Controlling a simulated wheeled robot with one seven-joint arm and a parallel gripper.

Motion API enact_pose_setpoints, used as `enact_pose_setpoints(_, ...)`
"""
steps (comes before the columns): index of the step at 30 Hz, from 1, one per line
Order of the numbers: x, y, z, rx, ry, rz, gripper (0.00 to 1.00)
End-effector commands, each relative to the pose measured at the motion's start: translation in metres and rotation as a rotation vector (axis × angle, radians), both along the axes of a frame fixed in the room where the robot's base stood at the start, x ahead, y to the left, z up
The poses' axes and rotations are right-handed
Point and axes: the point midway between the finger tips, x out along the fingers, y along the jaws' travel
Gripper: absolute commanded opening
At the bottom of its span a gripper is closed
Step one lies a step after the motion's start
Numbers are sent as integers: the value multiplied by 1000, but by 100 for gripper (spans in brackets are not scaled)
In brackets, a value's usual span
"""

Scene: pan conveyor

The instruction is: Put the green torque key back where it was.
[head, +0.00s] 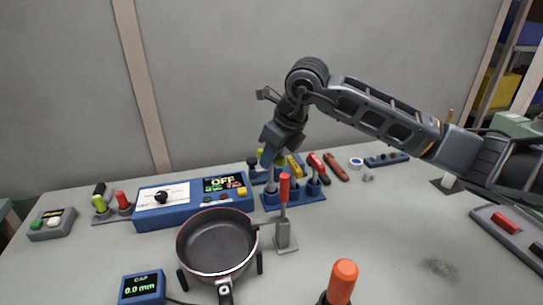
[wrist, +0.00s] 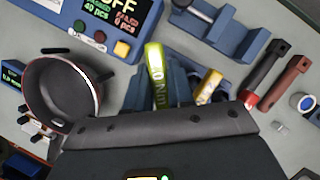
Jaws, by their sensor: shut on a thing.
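The green torque key (wrist: 155,68) shows in the wrist view with pale lettering on its handle, just beyond the dark edge of my gripper. In the head view my gripper (head: 271,152) points down over the blue rack (head: 300,198) at the back of the bench, and a bit of green (head: 279,160) shows at its tip. My gripper is shut on the green torque key; its fingertips are mostly hidden. A yellow key (head: 293,167) is close to its right, and also shows in the wrist view (wrist: 209,86). Whether the green key touches the rack I cannot tell.
A blue control box (head: 180,217) reading OFF stands left of the rack. A pan (head: 215,242) and a red-handled lever (head: 284,190) are in front. A red-and-black tool (head: 318,164) and a brown tool (head: 337,167) lie to the right. The bench's right middle is mostly clear.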

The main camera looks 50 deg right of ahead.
Motion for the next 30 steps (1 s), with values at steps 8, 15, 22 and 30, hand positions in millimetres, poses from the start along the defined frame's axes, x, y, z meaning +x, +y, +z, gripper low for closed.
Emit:
enact_pose_setpoints(8, 0, 0, -4, 0, -1, 0, 0)
enact_pose_setpoints(15, 0, 0, -10, 0, -1, 0, 0)
enact_pose_setpoints(22, 0, 0, -14, 0, -1, 0, 0)
enact_pose_setpoints(30, 0, 0, -20, 0, -1, 0, 0)
